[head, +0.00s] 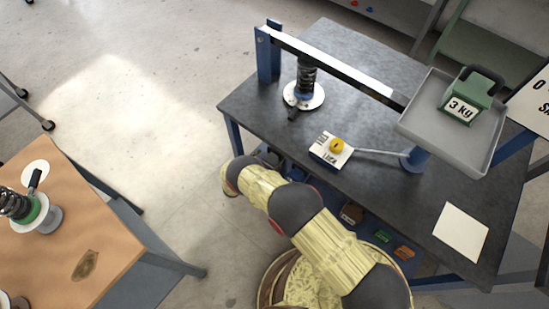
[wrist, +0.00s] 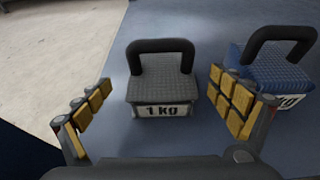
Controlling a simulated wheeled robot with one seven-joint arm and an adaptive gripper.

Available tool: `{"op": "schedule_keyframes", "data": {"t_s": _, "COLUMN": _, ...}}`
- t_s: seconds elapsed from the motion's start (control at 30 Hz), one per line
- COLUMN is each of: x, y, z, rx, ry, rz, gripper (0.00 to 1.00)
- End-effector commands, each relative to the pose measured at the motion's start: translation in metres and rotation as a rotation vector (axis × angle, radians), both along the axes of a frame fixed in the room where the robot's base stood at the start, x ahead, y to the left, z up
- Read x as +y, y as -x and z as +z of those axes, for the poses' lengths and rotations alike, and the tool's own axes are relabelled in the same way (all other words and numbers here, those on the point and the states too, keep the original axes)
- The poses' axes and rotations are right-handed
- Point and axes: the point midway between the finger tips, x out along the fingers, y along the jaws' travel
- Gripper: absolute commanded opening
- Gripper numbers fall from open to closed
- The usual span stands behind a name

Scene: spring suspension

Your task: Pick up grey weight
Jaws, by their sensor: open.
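The grey weight (wrist: 160,88), a ribbed block with a black handle and a "1 kg" label, stands upright in the wrist view. My gripper (wrist: 160,84) is open, with its yellow-padded fingers on the left and right of the weight in the picture. Gaps show between both fingers and the block, and I see no contact. In the head view my arm reaches to the near left edge of the dark table. The grey weight cannot be made out there.
A blue weight (wrist: 278,68) stands close to the right finger. Under the dark table (head: 370,205), green (head: 383,236) and orange (head: 404,252) weights sit on a lower blue shelf. A green 3 kg weight (head: 468,100) rests in a grey tray (head: 425,112) above.

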Motion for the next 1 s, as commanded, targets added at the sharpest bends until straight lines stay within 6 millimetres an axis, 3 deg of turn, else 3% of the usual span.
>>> {"op": "schedule_keyframes", "data": {"t_s": 0.3, "x": -0.026, "y": -0.029, "z": -0.017, "rx": 0.0, "ry": -0.001, "rz": -0.004, "gripper": 0.93}}
{"op": "schedule_keyframes", "data": {"t_s": 0.53, "x": -0.026, "y": -0.031, "z": -0.016, "rx": 0.0, "ry": -0.001, "rz": -0.001, "gripper": 0.93}}
{"op": "schedule_keyframes", "data": {"t_s": 1.0, "x": -0.026, "y": -0.031, "z": -0.016, "rx": 0.001, "ry": -0.001, "rz": -0.002, "gripper": 0.66}}
